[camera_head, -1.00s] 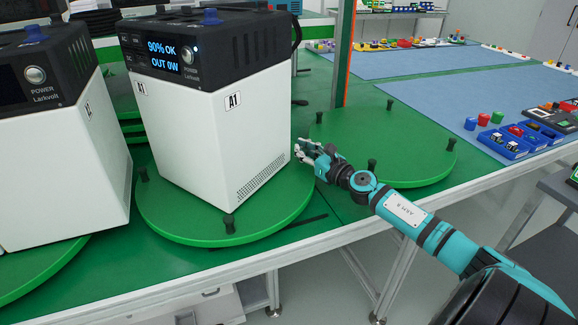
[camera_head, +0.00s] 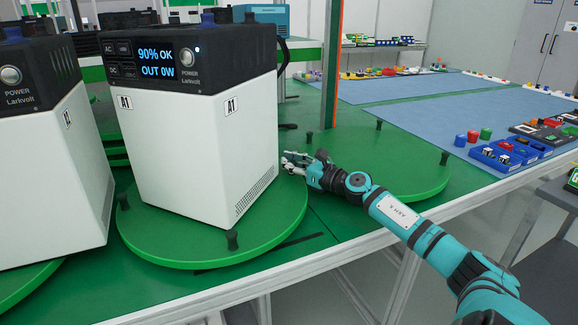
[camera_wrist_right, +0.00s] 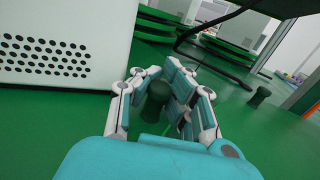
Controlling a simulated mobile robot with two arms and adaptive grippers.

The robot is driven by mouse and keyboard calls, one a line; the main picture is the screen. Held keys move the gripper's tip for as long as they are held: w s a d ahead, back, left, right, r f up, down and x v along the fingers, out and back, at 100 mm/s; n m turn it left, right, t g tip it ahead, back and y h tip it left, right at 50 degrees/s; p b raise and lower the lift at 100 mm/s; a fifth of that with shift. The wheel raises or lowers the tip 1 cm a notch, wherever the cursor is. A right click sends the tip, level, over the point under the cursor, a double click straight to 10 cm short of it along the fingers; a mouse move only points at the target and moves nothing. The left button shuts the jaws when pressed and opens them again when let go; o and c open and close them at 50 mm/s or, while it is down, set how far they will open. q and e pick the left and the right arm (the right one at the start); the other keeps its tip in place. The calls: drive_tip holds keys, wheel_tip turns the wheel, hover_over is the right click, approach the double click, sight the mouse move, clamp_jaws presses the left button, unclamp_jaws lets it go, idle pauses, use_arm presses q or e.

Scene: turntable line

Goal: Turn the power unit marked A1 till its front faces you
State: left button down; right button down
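The power unit marked A1 (camera_head: 178,145) is a white box with a black top and a lit display. It stands upright on a round green turntable (camera_head: 200,247). Its front, with the display, faces towards me and somewhat left; its vented side faces right and also shows in the wrist view (camera_wrist_right: 60,50). My right gripper (camera_head: 287,163) is low beside the unit's right side. In the wrist view its fingers (camera_wrist_right: 157,75) sit on both sides of a dark turntable peg (camera_wrist_right: 156,103) and look closed on it. My left gripper is not in view.
Another Larkvolt unit (camera_head: 50,165) stands close on the left. An empty green turntable (camera_head: 400,165) with pegs lies to the right. A green post (camera_head: 331,65) rises behind my right gripper. Blue bins (camera_head: 497,157) lie far right. A dark cable hangs behind the unit.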

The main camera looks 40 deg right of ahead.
drive_tip(key=shift+d+r, duration=0.2)
drive_tip(key=shift+d, duration=0.15)
drive_tip(key=c, duration=1.4)
unclamp_jaws()
drive_tip(key=shift+d+f, duration=0.1)
drive_tip(key=shift+d, duration=0.05)
drive_tip(key=shift+o, duration=1)
drive_tip(key=shift+s, duration=0.1)
drive_tip(key=shift+a, duration=0.2)
drive_tip(key=shift+f, duration=0.1)
drive_tip(key=shift+s, duration=0.3)
drive_tip(key=s, duration=0.3)
drive_tip(key=s+d, duration=0.1)
drive_tip(key=s, duration=0.3)
drive_tip(key=s+d, duration=0.1)
drive_tip(key=s, duration=0.3)
drive_tip(key=shift+s, duration=0.15)
